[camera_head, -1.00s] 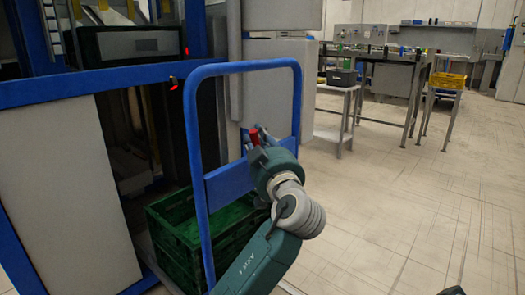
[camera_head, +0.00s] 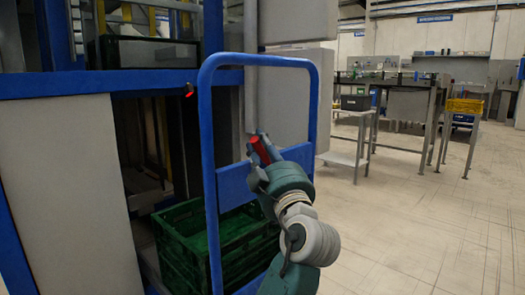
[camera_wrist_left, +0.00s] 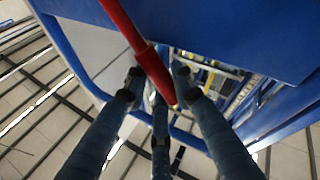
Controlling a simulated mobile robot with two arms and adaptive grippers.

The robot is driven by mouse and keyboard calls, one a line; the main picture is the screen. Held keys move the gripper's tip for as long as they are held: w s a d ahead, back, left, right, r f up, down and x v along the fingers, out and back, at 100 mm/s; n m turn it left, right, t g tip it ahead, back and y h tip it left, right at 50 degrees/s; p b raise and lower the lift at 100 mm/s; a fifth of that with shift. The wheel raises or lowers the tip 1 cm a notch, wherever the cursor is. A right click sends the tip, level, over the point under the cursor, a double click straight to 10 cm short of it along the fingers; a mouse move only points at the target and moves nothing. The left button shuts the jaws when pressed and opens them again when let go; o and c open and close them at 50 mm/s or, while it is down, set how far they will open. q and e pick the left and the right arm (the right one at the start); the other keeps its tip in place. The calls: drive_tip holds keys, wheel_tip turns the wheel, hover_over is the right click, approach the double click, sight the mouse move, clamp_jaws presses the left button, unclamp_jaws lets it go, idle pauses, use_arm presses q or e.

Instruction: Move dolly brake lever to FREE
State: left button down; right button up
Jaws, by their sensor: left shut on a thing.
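The red brake lever (camera_head: 260,151) is on the blue panel of the dolly's handle frame (camera_head: 262,60). In the head view it leans, its upper end to the left. My left gripper (camera_head: 262,158) is at the lever, its fingers around it and shut on it. The left wrist view shows the red lever (camera_wrist_left: 148,62) running from the top edge down between the dark fingers (camera_wrist_left: 160,95). Any brake markings are hidden or too small to read. My right gripper is not in view.
A green crate (camera_head: 185,262) sits low behind the handle frame. A blue-framed machine (camera_head: 60,85) with a dark crate (camera_head: 150,52) on it stands at left. A grey side table (camera_head: 350,160) and a yellow crate (camera_head: 465,106) stand farther back. The floor at right is clear.

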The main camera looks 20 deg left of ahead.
use_arm(q)
drive_tip(key=c, duration=1.4)
unclamp_jaws()
drive_tip(key=shift+c, duration=0.2)
drive_tip(key=v, duration=0.7)
drive_tip(key=shift+s, duration=0.15)
drive_tip(key=shift+d+f, duration=0.1)
